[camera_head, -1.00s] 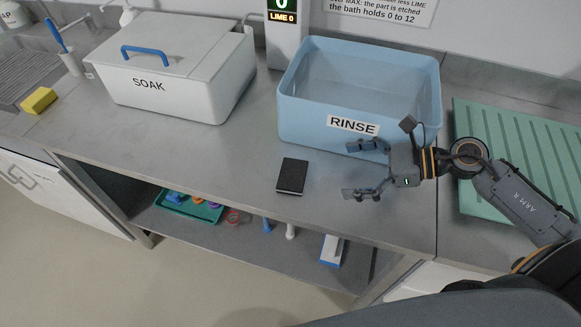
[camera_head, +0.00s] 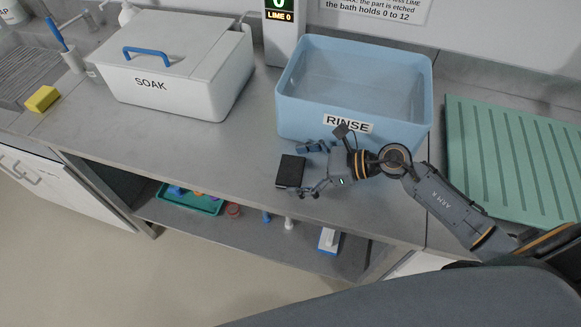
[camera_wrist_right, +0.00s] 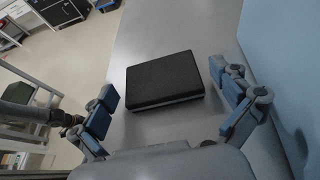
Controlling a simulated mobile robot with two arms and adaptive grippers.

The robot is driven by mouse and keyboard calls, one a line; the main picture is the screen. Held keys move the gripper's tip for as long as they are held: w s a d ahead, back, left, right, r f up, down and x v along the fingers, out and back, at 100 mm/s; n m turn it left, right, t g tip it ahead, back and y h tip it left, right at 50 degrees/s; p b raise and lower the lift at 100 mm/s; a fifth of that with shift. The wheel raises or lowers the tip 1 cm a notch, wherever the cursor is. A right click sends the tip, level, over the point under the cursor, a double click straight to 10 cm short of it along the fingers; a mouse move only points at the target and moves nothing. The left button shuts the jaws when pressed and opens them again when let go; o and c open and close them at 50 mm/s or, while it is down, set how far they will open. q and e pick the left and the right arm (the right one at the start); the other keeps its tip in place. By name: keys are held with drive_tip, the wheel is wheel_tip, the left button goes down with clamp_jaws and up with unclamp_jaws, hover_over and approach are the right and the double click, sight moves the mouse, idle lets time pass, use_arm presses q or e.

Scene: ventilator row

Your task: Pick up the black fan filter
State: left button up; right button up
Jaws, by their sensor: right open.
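The black fan filter (camera_head: 290,171) is a small flat black block with a light lower edge. It lies on the grey counter near its front edge, in front of the blue rinse tub. My right gripper (camera_head: 308,168) is open just to the right of the filter, its fingers pointing towards it. My left gripper is not in view.
The blue tub labelled RINSE (camera_head: 352,100) stands close behind my right gripper. The white lidded SOAK box (camera_head: 175,75) stands to the left. A green ribbed mat (camera_head: 510,160) lies at the right. A lower shelf holds a green tray (camera_head: 190,200). The counter left of the filter is clear.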

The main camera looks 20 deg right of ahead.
drive_tip(key=c, duration=0.9)
